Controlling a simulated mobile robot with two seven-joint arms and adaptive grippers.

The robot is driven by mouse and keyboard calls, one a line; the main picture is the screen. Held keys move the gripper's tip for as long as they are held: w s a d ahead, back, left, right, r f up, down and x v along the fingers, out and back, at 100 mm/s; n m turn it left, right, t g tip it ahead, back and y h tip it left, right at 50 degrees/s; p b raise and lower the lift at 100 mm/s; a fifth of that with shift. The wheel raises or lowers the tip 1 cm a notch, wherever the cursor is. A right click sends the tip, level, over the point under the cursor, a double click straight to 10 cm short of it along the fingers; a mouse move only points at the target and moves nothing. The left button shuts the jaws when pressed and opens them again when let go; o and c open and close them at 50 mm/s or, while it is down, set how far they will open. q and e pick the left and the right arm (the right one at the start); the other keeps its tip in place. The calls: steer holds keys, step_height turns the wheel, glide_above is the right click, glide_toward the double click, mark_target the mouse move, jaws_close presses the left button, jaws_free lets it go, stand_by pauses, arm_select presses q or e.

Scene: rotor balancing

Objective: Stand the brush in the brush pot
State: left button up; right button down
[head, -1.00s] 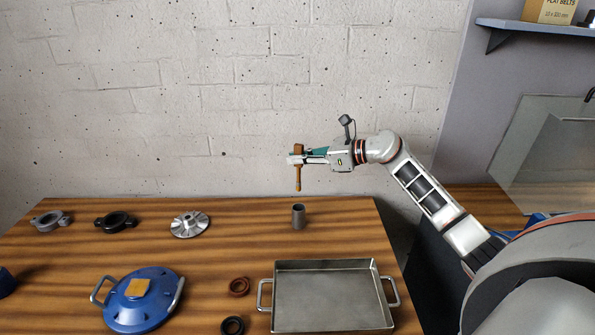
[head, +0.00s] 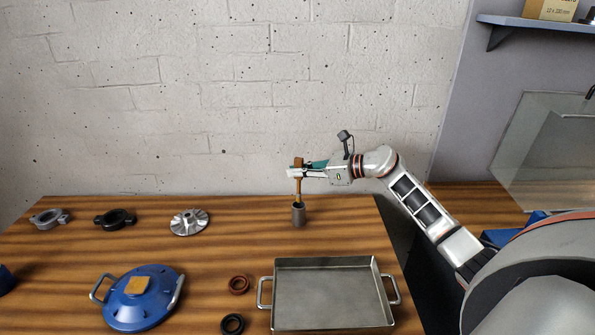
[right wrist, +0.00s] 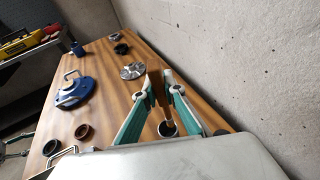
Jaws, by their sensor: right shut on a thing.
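The brush (head: 298,187) is brown and hangs upright in my right gripper (head: 296,172), which is shut on its upper part. The grey brush pot (head: 299,216) stands on the table below the gripper. The brush's lower end reaches the pot's mouth; how far it is inside is hard to tell. In the right wrist view the brush (right wrist: 157,90) is between the two fingers, with the dark mouth of the pot (right wrist: 168,129) beneath it.
A metal tray (head: 331,264) stands in front of the pot. A finned rotor (head: 189,222), two clamp-like rings, a blue lidded part (head: 137,299) and two small rings (head: 239,285) lie to the left. The wall is close behind the pot.

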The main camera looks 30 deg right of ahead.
steer(key=shift+f, duration=0.25)
steer(key=c, duration=2.1)
jaws_free()
steer(key=shift+c, duration=0.2)
steer(key=shift+r, duration=0.1)
steer(key=shift+r+p, duration=0.55)
steer(key=shift+r, duration=0.05)
steer(key=b+v, duration=0.2)
steer(key=v, duration=1)
steer(key=shift+b, duration=0.35)
steer(key=shift+f, duration=0.1)
